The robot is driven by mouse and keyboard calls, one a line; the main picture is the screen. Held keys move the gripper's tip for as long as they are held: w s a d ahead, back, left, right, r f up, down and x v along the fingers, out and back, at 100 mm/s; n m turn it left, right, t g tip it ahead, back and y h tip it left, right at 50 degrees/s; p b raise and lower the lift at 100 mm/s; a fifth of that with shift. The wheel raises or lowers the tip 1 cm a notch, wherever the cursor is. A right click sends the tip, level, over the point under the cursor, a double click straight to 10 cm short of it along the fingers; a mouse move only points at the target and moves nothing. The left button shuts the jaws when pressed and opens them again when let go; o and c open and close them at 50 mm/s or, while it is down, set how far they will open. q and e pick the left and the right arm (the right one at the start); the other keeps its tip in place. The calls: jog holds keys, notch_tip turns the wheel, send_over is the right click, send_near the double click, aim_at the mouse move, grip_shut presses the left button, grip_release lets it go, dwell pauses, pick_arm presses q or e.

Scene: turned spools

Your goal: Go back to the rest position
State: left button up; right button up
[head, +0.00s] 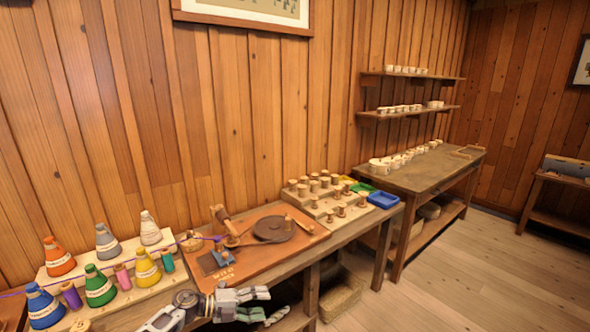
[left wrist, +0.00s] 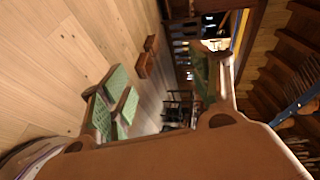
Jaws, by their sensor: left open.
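My left gripper (head: 269,305) reaches in from the bottom of the head view, in front of the workbench's front edge. Its fingers point right and are apart, with nothing between them. In the left wrist view its green-padded fingers (left wrist: 160,88) stand wide apart, with floor and distant furniture behind them. My right gripper does not show in either view.
The workbench (head: 345,232) carries colored cone spools (head: 100,287) on a pale board, a brown board (head: 300,235) with a dark disc, wooden spools on a stepped stand (head: 330,207), and a blue tray (head: 383,200). A basket (head: 341,298) stands below.

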pick_arm(q)
jog(key=s+a+f+n+t+y, duration=0.1)
jog(key=a+f+n+t+y, duration=0.1)
jog(key=a+f+n+t, duration=0.5)
jog(key=f+n+y, duration=0.3)
jog(key=f+n, duration=0.3)
jog(key=f, duration=0.5)
jog(key=s+a+f+n+y, duration=0.35)
jog(key=s+f, duration=0.25)
jog(key=f, duration=0.2)
jog(key=s+a+f+n+y, duration=0.2)
jog(key=s+a+f+n, duration=0.3)
jog(key=f, duration=0.4)
jog(key=s+a+f+n+g+y, duration=0.1)
jog(key=s+f+n+g+y, duration=0.15)
jog(key=s+f, duration=0.65)
jog(key=s+a+f+n+g+y, duration=0.1)
jog(key=s+f+g, duration=0.3)
jog(key=s, duration=0.8)
jog(key=s+f+n+g, duration=0.2)
jog(key=s+f, duration=0.1)
jog(key=s, duration=0.8)
jog(key=s+f+n+g, duration=0.1)
jog(key=s+f, duration=0.2)
jog(key=s, duration=0.9)
jog(key=shift+d+f+n+g+y, duration=0.25)
jog(key=shift+d+n+g+y, duration=0.05)
jog(key=shift+d+n+g, duration=0.1)
jog(key=shift+a, duration=0.1)
